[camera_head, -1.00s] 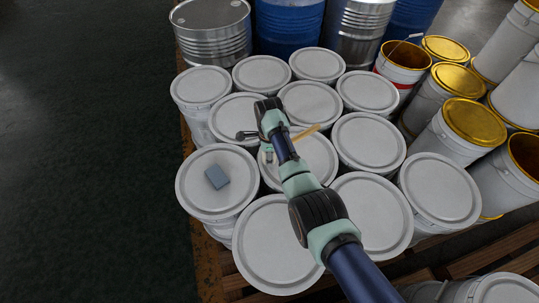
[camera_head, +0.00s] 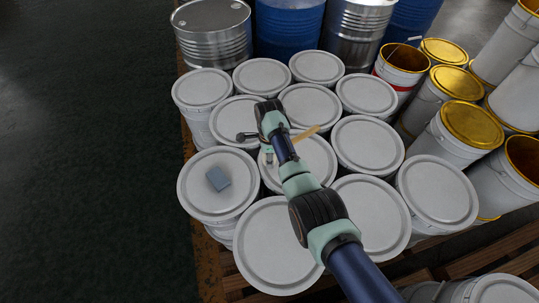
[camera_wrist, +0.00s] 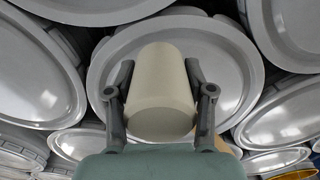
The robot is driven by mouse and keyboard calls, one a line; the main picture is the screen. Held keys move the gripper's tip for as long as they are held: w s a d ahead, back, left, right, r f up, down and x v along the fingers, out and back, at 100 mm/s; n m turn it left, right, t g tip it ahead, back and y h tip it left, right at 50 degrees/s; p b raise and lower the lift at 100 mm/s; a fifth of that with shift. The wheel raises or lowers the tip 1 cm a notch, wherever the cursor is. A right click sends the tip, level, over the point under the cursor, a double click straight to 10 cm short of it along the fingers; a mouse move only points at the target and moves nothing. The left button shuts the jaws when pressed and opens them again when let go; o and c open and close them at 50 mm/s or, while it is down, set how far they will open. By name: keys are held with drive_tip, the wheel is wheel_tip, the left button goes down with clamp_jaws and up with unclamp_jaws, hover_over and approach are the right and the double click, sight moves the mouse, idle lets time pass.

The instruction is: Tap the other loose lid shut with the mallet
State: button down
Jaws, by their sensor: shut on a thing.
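My gripper (camera_head: 268,155) is above the white lids in the middle of the pallet. In the wrist view my gripper (camera_wrist: 160,95) is shut on a pale cream cylinder, seemingly the mallet head (camera_wrist: 160,90). In the head view the mallet's wooden handle (camera_head: 306,132) sticks out to the upper right from behind my wrist. A round white lid (camera_head: 318,162) lies below the mallet, partly hidden by my arm. It also shows behind the mallet head in the wrist view (camera_wrist: 225,60). I cannot tell which lid is loose, nor whether the mallet touches one.
Closed white buckets crowd around my gripper. Steel and blue drums stand at the back. Gold-lidded and open buckets (camera_head: 472,123) stand at the right. Dark floor (camera_head: 90,150) is clear at the left.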

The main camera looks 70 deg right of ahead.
wheel_tip(320, 180, down, 3)
drive_tip(key=shift+r+b, duration=0.2)
drive_tip(key=shift+b, duration=0.55)
drive_tip(key=shift+r, duration=0.1)
